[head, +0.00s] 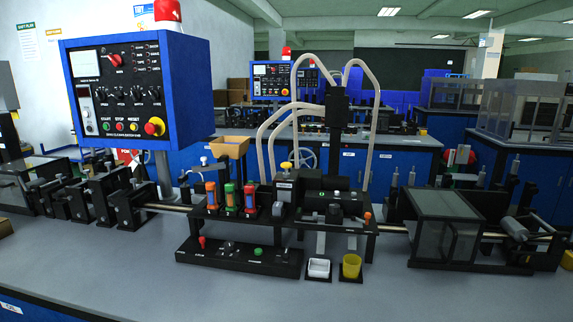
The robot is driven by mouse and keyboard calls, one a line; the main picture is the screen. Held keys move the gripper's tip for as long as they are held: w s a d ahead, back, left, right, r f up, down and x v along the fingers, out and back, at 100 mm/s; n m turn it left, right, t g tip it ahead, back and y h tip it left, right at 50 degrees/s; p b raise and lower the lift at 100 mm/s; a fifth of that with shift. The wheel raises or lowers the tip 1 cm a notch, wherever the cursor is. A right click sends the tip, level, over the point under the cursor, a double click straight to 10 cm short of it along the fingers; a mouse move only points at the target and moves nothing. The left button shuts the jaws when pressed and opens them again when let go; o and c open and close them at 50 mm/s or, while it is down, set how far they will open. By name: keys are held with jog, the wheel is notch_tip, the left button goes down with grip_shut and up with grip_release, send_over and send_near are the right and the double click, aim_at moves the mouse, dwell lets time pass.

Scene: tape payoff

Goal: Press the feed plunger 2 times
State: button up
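I cannot tell for sure which part is the feed plunger. A yellow knob (287,166) stands on top of a dark block in the middle of the machine. In front, a low black control box (239,257) carries a red lever (202,242), small switches and a green button (258,251). Orange, green and red upright cylinders (230,197) stand behind that box. An orange-tipped part (367,217) is at the machine's right end. My gripper is not in view.
A blue control cabinet (136,86) on a post rises at the left. Pale hoses (262,140) arch above. A clear-covered box (444,225) is at the right. The grey bench front (200,292) is clear.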

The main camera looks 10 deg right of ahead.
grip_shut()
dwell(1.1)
